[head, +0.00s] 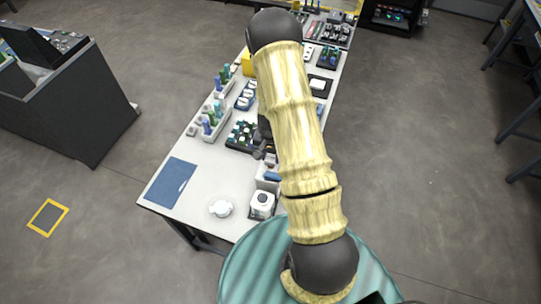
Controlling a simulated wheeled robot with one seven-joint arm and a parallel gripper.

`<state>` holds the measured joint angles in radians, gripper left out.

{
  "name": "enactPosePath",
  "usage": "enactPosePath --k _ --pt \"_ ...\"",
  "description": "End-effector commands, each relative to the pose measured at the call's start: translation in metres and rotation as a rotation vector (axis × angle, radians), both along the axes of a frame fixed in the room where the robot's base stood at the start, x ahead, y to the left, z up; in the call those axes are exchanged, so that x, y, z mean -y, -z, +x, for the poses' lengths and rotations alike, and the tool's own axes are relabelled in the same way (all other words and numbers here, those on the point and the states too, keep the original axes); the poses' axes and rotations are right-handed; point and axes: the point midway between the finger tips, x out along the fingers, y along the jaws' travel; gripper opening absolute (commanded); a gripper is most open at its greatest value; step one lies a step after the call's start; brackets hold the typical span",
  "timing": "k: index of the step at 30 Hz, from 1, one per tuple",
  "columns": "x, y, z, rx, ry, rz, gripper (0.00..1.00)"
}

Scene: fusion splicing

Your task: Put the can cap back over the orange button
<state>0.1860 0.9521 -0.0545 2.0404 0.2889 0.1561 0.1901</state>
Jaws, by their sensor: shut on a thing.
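My gripper (262,152) shows as a small dark shape over the middle of the white workbench (185,215), partly behind my arm. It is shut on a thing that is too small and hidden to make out. I cannot tell whether that thing is the can cap. No orange button can be made out. A white container with a round dark spot on its top (262,205) stands near the bench's front edge, apart from my gripper.
A white round dish-like item (221,208) and a blue mat (171,183) lie at the front left. Racks with green and blue items (209,121) and a dark tray of parts (241,135) stand left of my gripper. Bare bench shows between the mat and the racks.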

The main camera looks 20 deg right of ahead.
Motion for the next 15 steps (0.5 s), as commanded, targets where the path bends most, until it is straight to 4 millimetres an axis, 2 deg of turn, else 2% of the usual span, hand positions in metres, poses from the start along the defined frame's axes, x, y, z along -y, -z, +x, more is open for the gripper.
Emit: enactPosePath --k 15 --pt "0.001 0.012 -0.001 0.000 0.001 0.000 0.14"
